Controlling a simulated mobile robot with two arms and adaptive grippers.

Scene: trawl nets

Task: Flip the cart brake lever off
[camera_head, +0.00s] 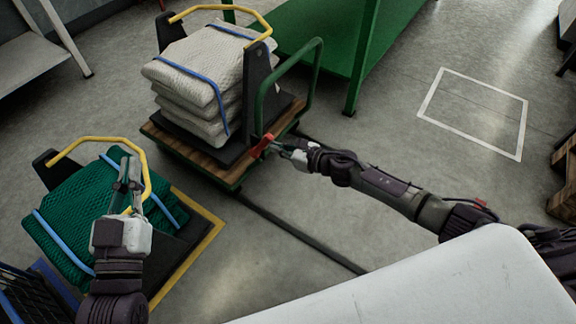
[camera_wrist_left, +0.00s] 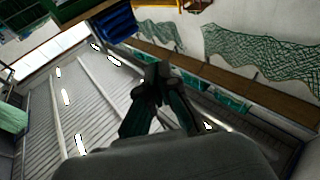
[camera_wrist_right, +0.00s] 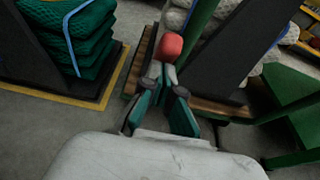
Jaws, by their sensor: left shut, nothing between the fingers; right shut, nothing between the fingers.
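The cart (camera_head: 205,165) has a wooden deck, a green push handle (camera_head: 318,62) and a stack of folded white nets (camera_head: 207,75) strapped in blue. Its red brake lever (camera_head: 262,145) stands at the deck's near right corner. In the right wrist view the lever's red rounded end (camera_wrist_right: 171,46) lies just beyond my fingertips. My right gripper (camera_head: 278,148) is shut and empty, close beside the lever; I cannot tell whether they touch. My left gripper (camera_head: 128,172) is shut and empty, raised in front of the green nets. The left wrist view shows its closed fingers (camera_wrist_left: 158,85) pointing away from the cart.
Folded green nets (camera_head: 90,215) sit on a yellow-edged platform (camera_head: 205,245) at the left. A green table (camera_head: 330,35) stands behind the cart. A dark strip (camera_head: 300,235) runs along the floor. Open floor with a white marked rectangle (camera_head: 475,110) lies to the right.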

